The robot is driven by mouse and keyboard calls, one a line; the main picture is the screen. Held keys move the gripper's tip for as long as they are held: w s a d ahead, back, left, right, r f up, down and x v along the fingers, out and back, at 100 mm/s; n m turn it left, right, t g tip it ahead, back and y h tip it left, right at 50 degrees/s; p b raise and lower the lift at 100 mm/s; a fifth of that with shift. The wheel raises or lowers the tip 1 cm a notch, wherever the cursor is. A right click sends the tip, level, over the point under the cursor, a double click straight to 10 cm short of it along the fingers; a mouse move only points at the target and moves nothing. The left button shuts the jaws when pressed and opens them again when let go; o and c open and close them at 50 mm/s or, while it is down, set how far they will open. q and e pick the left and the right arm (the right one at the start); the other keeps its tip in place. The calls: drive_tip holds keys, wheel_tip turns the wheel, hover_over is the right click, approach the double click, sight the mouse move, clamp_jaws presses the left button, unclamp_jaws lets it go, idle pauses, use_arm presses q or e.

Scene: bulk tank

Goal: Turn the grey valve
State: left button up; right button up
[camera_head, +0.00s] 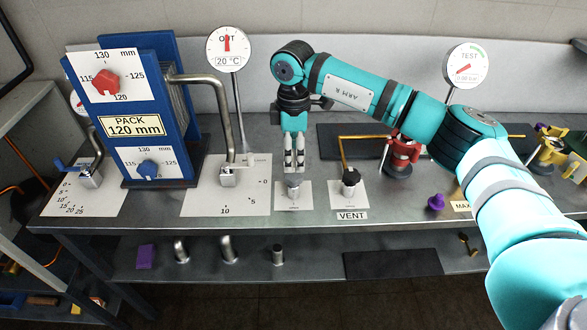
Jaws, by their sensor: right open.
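The grey valve (294,190) is a small grey knob on a white plate near the front edge of the metal bench. My right gripper (293,168) points straight down at it, with its fingertips at or just above the top of the knob. I cannot tell if they touch it. The right gripper is open, with a narrow gap between its fingers. It hides part of the plate behind the valve. My left gripper is not in view.
A black knob (351,177) on a copper pipe, marked VENT, stands close on the right. A red valve (402,149) is beyond it. A lever fitting (229,173) with a scale plate and a blue PACK unit (155,95) stand on the left.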

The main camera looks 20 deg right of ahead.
sight(293, 175)
wheel_tip(293, 175, down, 7)
drive_tip(key=shift+p, duration=0.55)
drive_tip(key=c, duration=1.2)
drive_tip(key=shift+o, duration=0.2)
